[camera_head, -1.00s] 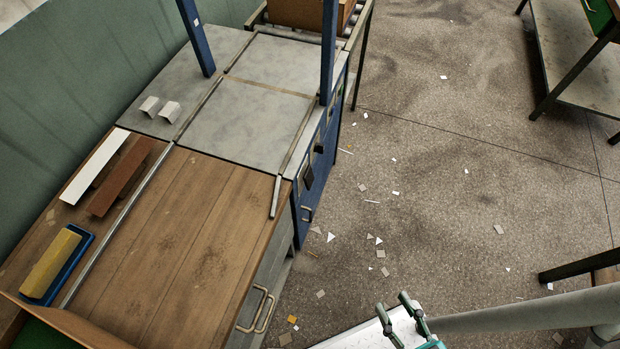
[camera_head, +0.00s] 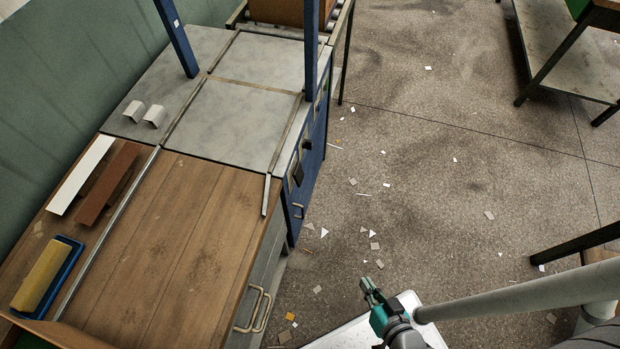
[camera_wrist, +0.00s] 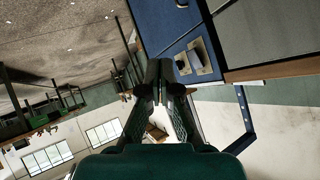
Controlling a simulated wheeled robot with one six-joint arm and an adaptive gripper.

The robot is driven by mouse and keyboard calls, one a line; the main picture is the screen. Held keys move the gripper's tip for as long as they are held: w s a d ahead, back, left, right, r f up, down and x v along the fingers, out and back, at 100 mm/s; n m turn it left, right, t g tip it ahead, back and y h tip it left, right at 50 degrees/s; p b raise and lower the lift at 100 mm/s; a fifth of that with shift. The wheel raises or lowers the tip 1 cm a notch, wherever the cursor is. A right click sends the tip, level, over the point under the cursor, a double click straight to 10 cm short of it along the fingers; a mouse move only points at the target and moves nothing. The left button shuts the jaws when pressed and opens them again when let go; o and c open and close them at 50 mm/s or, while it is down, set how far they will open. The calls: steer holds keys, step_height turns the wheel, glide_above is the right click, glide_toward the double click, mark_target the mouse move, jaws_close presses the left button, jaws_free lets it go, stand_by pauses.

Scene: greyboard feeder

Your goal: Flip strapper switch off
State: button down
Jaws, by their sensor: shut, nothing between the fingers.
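The strapper (camera_head: 235,122) is a blue machine with a grey top, standing behind the wooden table. Its blue side panel (camera_head: 313,165) faces right and carries small dark fittings (camera_head: 298,174). In the wrist view, a blue panel (camera_wrist: 180,25) at upper right carries a metal plate with dark parts (camera_wrist: 197,57), which may be the switch; its on or off position is too small to tell. My gripper (camera_head: 366,286) is shut and empty, over the floor to the right of the machine and apart from it. It also shows in the wrist view (camera_wrist: 160,68), fingertips together.
The wooden table (camera_head: 190,240) stands in front of the strapper, with a drawer handle (camera_head: 262,310) sticking out. A blue tray with a yellow block (camera_head: 42,275) lies on it. Blue posts (camera_head: 312,50) rise from the machine. The floor (camera_head: 430,170) to the right is open, littered with scraps.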

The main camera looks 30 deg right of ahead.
mark_target(302, 178)
steer(key=w+f+m+g+y, duration=0.1)
steer(key=w+f+m+y, duration=0.15)
steer(key=w+f, duration=0.4)
steer(key=w+f+m+g+y, duration=0.1)
steer(key=w+f+m+y, duration=0.2)
steer(key=w, duration=0.6)
steer(key=w+d+r+n+t+y, duration=0.1)
steer(key=w+d+r+n+y, duration=0.1)
steer(key=w+d+r+y, duration=0.5)
steer(key=w+d+r, duration=0.1)
steer(key=w+d, duration=0.2)
steer(key=d, duration=0.1)
steer(key=shift+r, duration=0.4)
steer(key=shift+w+d+n, duration=0.1)
steer(key=shift+w+n, duration=0.05)
steer(key=shift+n, duration=0.1)
steer(key=x, duration=1.4)
steer(key=shift+w+r, duration=0.1)
steer(key=shift+r, duration=0.15)
